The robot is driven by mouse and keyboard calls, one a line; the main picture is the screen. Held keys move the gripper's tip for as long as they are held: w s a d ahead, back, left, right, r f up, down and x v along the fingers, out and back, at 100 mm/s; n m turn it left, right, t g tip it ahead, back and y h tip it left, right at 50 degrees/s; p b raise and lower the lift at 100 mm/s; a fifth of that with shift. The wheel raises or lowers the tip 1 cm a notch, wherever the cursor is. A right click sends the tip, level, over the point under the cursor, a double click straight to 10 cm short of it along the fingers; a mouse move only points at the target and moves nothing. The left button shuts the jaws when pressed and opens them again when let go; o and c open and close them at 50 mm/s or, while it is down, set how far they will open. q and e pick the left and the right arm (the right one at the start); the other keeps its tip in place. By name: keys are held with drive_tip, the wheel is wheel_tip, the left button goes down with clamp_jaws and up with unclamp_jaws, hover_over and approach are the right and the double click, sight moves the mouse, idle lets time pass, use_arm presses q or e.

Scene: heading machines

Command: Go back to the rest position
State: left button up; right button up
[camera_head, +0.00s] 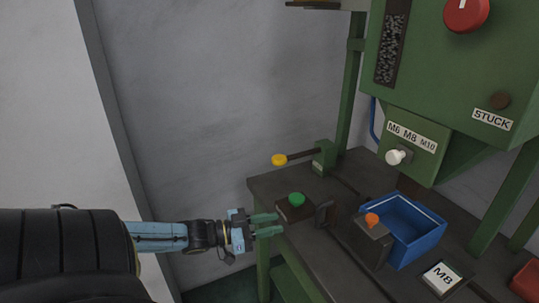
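My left gripper (266,225) comes in from the left at the front left edge of the dark bench. Its two greenish fingers point right and stand apart, with nothing seen between them. The green button (296,199) on its dark block is just beyond and to the right of the fingertips; I cannot tell whether they touch the block. My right gripper is not in view.
A yellow-knobbed lever (279,160) sticks out left. The green machine (437,75) hangs above. Left of the bench is bare wall.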

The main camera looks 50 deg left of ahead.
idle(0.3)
use_arm(q)
drive_tip(key=s+a+f+n+g+y, duration=0.1)
drive_tip(key=s+a+f+y, duration=0.15)
drive_tip(key=f, duration=0.55)
drive_tip(key=s+a+f+n+g+y, duration=0.15)
drive_tip(key=f+y, duration=0.25)
drive_tip(key=f, duration=0.5)
drive_tip(key=s+d+f+n+g+y, duration=0.1)
drive_tip(key=s+d+f+g, duration=0.1)
drive_tip(key=s+f, duration=0.45)
drive_tip(key=s+d+f+g+y, duration=0.1)
drive_tip(key=s+f+g, duration=0.25)
drive_tip(key=f, duration=0.55)
drive_tip(key=s+d+f+g, duration=0.3)
drive_tip(key=s+d+f, duration=0.4)
drive_tip(key=s+d, duration=0.2)
drive_tip(key=s+d+f+m+g+h, duration=0.1)
drive_tip(key=s+d+f+g, duration=0.3)
drive_tip(key=s+d, duration=0.6)
wheel_tip(320, 180, down, 3)
drive_tip(key=shift+s+d+r, duration=0.15)
drive_tip(key=shift+s+d, duration=0.15)
drive_tip(key=shift+s, duration=0.65)
